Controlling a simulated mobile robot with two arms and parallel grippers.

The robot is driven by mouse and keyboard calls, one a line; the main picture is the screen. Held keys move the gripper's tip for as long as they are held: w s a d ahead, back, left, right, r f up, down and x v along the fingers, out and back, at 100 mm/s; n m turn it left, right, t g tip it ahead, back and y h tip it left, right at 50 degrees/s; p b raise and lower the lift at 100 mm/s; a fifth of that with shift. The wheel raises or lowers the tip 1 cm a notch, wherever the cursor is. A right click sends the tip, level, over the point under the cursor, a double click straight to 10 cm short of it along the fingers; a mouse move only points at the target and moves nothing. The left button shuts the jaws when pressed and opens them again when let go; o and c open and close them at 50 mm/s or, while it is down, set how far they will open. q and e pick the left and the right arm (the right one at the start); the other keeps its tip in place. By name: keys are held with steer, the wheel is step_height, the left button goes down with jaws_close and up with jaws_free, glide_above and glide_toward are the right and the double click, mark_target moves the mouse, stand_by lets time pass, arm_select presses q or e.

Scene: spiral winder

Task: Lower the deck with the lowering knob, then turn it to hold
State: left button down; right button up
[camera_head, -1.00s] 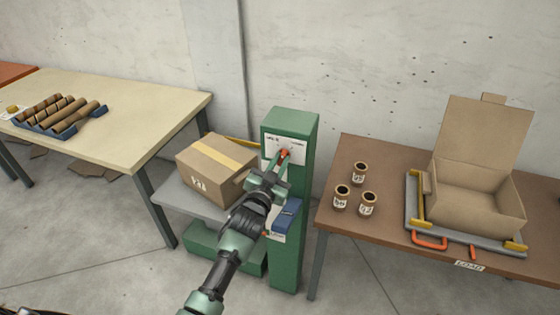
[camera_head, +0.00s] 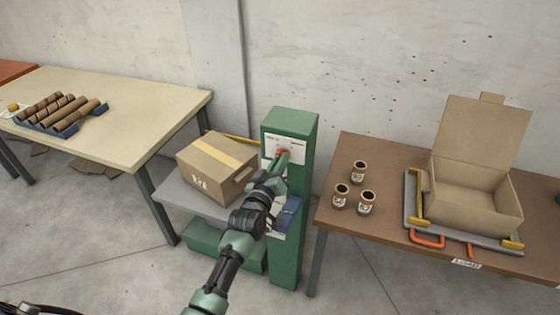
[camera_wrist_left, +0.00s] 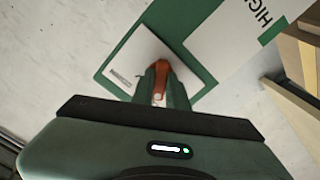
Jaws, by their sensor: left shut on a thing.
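The lowering knob, an orange-red handle (camera_head: 284,152), sits on a white label plate (camera_head: 270,147) near the top of the green column (camera_head: 288,255). My left gripper (camera_head: 281,163) reaches up to the knob and is shut on it; the left wrist view shows the orange knob (camera_wrist_left: 158,78) between the two fingers. The grey deck (camera_head: 178,198) stands left of the column and carries a closed cardboard box (camera_head: 205,172) with a tape strip. My left arm hides part of the deck and column front. My right gripper is not in view.
A brown table (camera_head: 340,228) on the right holds several small jars (camera_head: 358,172) and an open carton (camera_head: 473,208) on a grey tray (camera_head: 412,205). A beige table (camera_head: 120,125) on the left holds a blue rack of cardboard tubes (camera_head: 62,122).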

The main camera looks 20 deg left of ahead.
arm_select(q)
steer(key=shift+n, duration=0.5)
steer(key=shift+f, duration=0.1)
steer(key=c, duration=1.4)
jaws_free()
steer(key=shift+s, duration=0.1)
steer(key=s+b, duration=0.1)
steer(key=s, duration=0.6)
steer(key=shift+s+a, duration=0.15)
steer(key=shift+s, duration=0.15)
